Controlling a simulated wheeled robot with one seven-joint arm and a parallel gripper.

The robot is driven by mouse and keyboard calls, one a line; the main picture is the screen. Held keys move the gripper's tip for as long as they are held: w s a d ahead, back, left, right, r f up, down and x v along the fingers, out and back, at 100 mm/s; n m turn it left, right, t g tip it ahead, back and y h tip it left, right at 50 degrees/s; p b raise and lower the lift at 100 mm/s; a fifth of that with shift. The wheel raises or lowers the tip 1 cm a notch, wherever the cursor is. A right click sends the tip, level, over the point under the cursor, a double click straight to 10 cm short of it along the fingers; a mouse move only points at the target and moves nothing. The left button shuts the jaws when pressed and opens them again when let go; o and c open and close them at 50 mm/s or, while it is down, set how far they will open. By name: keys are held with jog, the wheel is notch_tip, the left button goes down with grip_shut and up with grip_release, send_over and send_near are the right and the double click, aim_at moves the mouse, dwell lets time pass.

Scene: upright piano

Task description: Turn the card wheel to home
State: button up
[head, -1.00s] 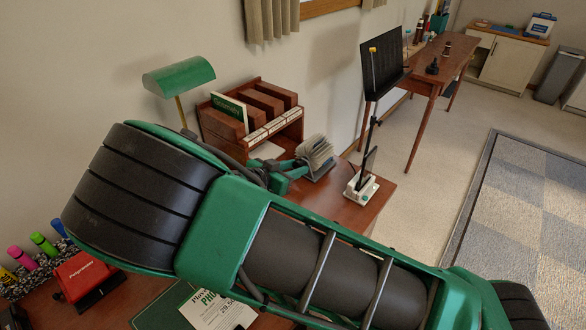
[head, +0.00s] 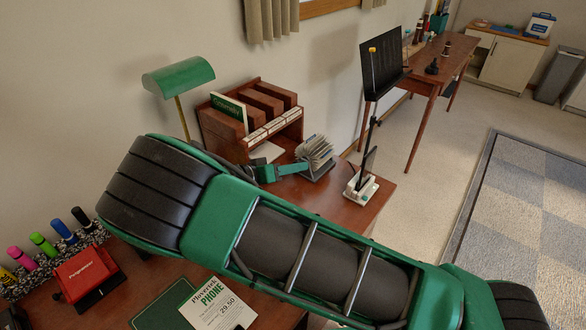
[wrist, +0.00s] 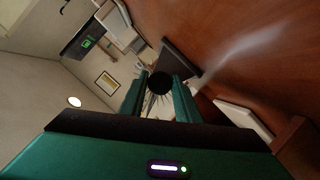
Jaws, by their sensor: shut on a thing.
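The card wheel (head: 318,148), a fan of pale cards on a dark stand, sits on the brown desk near its far end, in front of the wooden organizer. My gripper (head: 302,167) reaches it from the left, at the wheel's side. In the wrist view, the two green fingers of my gripper (wrist: 160,98) close on a round dark knob (wrist: 160,82) at the wheel's hub. Pale card edges (wrist: 150,106) fan out behind the knob. The knob is hidden in the head view, and a home mark cannot be made out.
A wooden organizer (head: 286,124) and green lamp (head: 178,76) stand behind the wheel. A white-based stand (head: 361,188) is close on its right. My arm crosses above the desk.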

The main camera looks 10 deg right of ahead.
jog(key=n, duration=0.1)
jog(key=n+h, duration=0.2)
jog(key=shift+w+a+f+n+g, duration=0.1)
jog(key=shift+w+a+n+g, duration=0.1)
jog(key=shift+a+n+g, duration=0.1)
jog(key=shift+n, duration=0.6)
jog(key=shift+s+f+h, duration=0.1)
jog(key=shift+f+h, duration=0.05)
jog(key=shift+h, duration=0.15)
jog(key=o, duration=1)
jog(key=shift+d, duration=0.15)
jog(key=shift+r, duration=0.6)
jog(key=s+a+r, duration=0.2)
jog(key=a+r, duration=0.1)
jog(key=s+a+r, duration=0.2)
jog(key=s+r, duration=0.1)
jog(key=s+a+r, duration=0.2)
jog(key=a+r, duration=0.1)
jog(key=shift+s+a+r, duration=0.3)
jog(key=shift+s+r, duration=0.1)
